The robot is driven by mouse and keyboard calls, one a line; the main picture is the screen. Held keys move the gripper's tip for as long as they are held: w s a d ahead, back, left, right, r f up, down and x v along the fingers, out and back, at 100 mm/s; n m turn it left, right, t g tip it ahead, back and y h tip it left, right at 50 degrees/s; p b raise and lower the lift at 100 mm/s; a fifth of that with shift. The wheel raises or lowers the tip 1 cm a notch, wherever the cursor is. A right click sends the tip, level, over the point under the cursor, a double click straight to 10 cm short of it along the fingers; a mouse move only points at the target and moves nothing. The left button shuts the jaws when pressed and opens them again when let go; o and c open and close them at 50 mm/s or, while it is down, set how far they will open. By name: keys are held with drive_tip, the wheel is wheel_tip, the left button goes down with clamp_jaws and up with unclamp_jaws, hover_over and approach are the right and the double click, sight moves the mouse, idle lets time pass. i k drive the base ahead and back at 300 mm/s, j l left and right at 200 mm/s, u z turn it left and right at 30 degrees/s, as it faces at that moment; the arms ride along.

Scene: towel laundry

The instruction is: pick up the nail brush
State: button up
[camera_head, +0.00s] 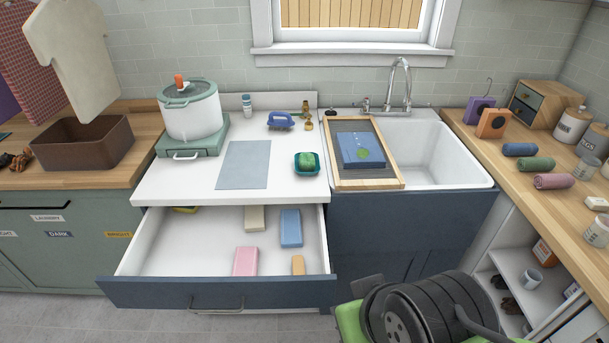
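A small blue object with a looped handle and a paler underside (280,120) lies on the white countertop, near the back. It looks like the nail brush, though its bristles are too small to make out. A teal dish (307,170) with a green block in it sits in front and to the right of it. Small brass-coloured items (307,115) stand just to its right. A black and green part of my own body shows at the bottom right. My gripper's fingers are not visible.
An open drawer (170,260) with several coloured blocks juts out below the countertop (200,187). A white pot (192,117) on a green base stands left. A grey-blue sheet (244,165) lies mid-counter.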

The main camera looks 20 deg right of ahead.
sight(298, 261)
drive_tip(key=i+u, duration=0.1)
drive_tip(key=u, duration=0.35)
drive_tip(key=i+l+u, duration=0.1)
drive_tip(key=u, duration=0.3)
drive_tip(key=i+l+u, duration=0.15)
drive_tip(key=u, duration=0.3)
drive_tip(key=l+u, duration=0.1)
drive_tip(key=u, duration=0.3)
drive_tip(key=i+l, duration=0.05)
